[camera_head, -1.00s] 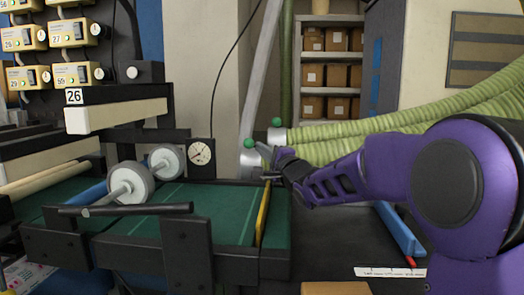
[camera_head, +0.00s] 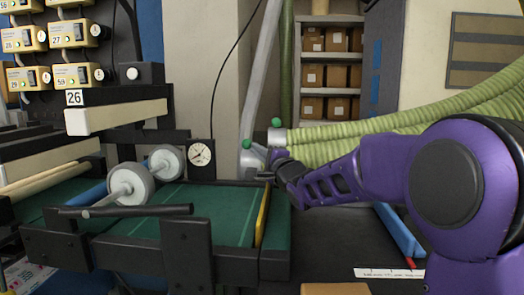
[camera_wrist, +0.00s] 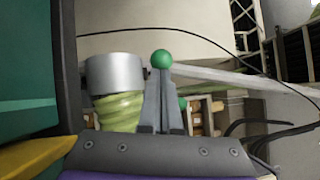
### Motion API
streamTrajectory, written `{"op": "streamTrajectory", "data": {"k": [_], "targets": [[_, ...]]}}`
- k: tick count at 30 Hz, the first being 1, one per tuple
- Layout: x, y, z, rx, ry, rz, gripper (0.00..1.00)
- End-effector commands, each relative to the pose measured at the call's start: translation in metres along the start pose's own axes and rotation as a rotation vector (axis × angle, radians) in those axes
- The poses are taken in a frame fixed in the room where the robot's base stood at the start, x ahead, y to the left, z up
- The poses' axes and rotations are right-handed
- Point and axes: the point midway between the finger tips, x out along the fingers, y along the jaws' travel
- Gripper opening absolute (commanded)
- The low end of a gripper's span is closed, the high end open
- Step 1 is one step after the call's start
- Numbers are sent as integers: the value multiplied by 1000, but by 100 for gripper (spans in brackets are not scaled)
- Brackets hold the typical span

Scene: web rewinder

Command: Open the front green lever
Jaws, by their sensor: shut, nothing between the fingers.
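Two green-knobbed levers show in the head view. The front green lever's knob (camera_head: 247,144) is at the near metal pipe collar; the other green knob (camera_head: 276,122) is at the collar farther back. My gripper (camera_head: 262,153) is shut and empty, just right of the front knob. In the wrist view, a green knob (camera_wrist: 162,57) shows right at the tips of my shut fingers (camera_wrist: 163,78). I cannot tell whether they touch. A second bit of green (camera_wrist: 182,103) is mostly hidden behind the fingers. The front lever's handle is largely hidden by my gripper.
The metal collar (camera_wrist: 115,73) and green hose sit beside the fingers. A green machine bed with a yellow edge strip (camera_head: 262,216) lies below and left of my gripper. A dial gauge (camera_head: 201,152) stands left. Thick green hoses (camera_head: 430,118) run behind my arm.

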Motion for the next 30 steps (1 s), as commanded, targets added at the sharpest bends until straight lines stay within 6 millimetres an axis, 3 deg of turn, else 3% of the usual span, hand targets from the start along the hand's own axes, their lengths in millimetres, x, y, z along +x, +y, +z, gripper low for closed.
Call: {"op": "streamTrajectory", "data": {"k": [16,30], "targets": [[19,8,35,1,-3,0,0],[33,12,50,-1,-2,0,0]]}}
